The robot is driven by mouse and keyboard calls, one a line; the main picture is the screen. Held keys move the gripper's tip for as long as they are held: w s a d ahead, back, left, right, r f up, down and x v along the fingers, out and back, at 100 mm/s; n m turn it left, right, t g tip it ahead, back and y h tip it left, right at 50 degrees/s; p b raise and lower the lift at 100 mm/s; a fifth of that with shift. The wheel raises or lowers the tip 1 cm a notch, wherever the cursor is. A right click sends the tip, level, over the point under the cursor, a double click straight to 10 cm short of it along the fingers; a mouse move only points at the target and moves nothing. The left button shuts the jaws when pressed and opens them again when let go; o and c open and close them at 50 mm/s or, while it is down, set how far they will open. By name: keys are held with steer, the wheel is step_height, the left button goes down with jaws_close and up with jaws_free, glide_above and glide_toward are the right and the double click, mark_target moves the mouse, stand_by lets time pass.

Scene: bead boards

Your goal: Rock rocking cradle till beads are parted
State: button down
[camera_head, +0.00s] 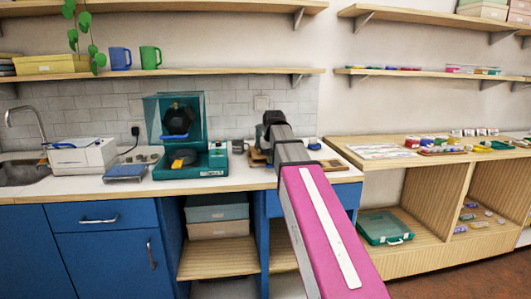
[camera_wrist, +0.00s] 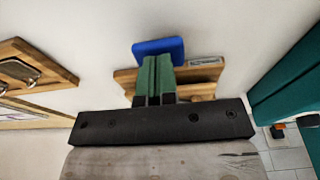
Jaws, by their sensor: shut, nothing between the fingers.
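My gripper (camera_wrist: 157,62) is shut, its two green fingers together with nothing between them. In the wrist view the fingers are in front of a wooden piece (camera_wrist: 208,74) with a small pale label strip, and they hide its middle. A blue block or pad (camera_wrist: 158,46) shows just beyond the fingertips. The wooden piece may be the rocking cradle, but its shape is mostly hidden. I cannot tell whether the fingers touch it. No beads can be made out on it. In the head view my arm covers most of this spot; a brown wooden edge (camera_head: 257,158) shows beside it.
A wooden board with a metal fitting (camera_wrist: 30,72) lies left in the wrist view. A teal machine (camera_head: 190,172) stands left of my arm on the white counter, with a blue scale-like box (camera_head: 125,173) beyond. A wooden side table (camera_head: 375,164) is at the right.

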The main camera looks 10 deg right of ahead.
steer(key=shift+f, duration=0.85)
steer(key=shift+r, duration=2.7)
steer(key=shift+f, duration=0.1)
steer(key=shift+r, duration=0.2)
step_height(320, 180, up, 6)
steer(key=shift+f, duration=0.1)
stand_by(0.5)
